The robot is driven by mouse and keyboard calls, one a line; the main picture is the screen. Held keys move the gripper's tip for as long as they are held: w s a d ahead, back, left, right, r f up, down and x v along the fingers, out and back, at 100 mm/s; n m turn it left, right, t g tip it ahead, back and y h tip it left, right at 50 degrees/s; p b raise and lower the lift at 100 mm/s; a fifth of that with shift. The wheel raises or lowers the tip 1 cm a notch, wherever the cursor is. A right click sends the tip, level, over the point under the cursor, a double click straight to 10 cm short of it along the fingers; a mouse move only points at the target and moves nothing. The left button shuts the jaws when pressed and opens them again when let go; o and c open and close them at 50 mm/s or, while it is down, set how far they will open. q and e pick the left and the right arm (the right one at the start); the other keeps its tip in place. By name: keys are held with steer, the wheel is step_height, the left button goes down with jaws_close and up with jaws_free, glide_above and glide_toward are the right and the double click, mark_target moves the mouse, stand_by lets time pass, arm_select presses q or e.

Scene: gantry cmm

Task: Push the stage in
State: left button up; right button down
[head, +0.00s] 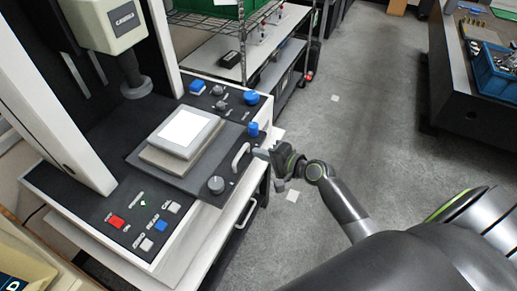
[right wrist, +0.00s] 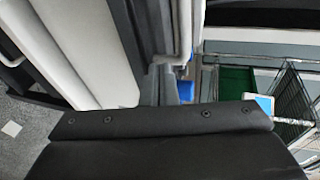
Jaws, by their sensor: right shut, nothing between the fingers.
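The stage (head: 203,171) is a dark flat plate on the measuring machine, carrying a grey block with a white square top (head: 184,132). It sticks out at the machine's front edge, with a pale bar handle (head: 240,157) on that edge. My right gripper (head: 259,153) is shut and empty, with its tips close to the handle; I cannot tell whether they touch. In the right wrist view the shut fingers (right wrist: 160,86) point toward the handle (right wrist: 186,38). My left gripper is not in view.
A control panel with a red button (head: 116,221) is at the near left. The probe head (head: 136,88) hangs above. A wire rack (head: 240,40) stands behind; grey floor on the right is open.

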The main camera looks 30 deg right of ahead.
steer(key=shift+w+a, duration=0.25)
steer(key=shift+w, duration=0.2)
glide_toward(213, 136)
steer(key=x, duration=0.7)
steer(key=shift+w+f+b, duration=0.1)
steer(key=shift+f+b, duration=0.15)
steer(key=shift+b, duration=0.05)
steer(key=shift+r, duration=0.25)
